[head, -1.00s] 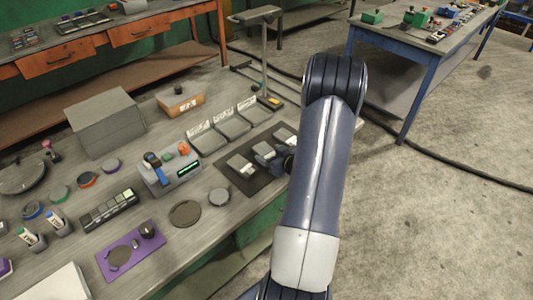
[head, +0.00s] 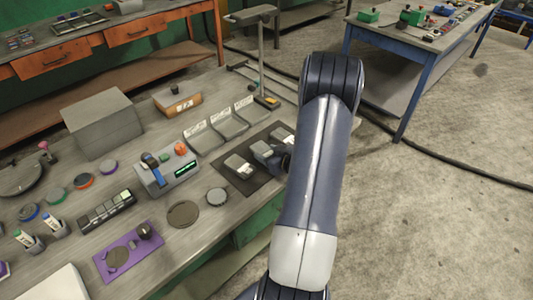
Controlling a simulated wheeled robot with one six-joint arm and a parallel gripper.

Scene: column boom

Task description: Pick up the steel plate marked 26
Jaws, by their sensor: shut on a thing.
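A dark mat (head: 259,184) lies near the front edge of the workbench. A light steel plate (head: 239,165) lies on its left part, and another plate (head: 283,134) shows at its right part. Between them my gripper (head: 268,156) is down at the mat, shut on the middle plate (head: 262,150). The gripper's body and my arm hide part of that plate and the right end of the mat. No number can be read on any plate at this size, and I cannot tell whether the held plate touches the mat.
Several grey trays with white labels (head: 227,124) stand behind the mat. A grey device with a green display (head: 176,174) is to the left. A post stand (head: 261,55) rises behind. A grey disc (head: 217,196) lies front left. Floor is open right.

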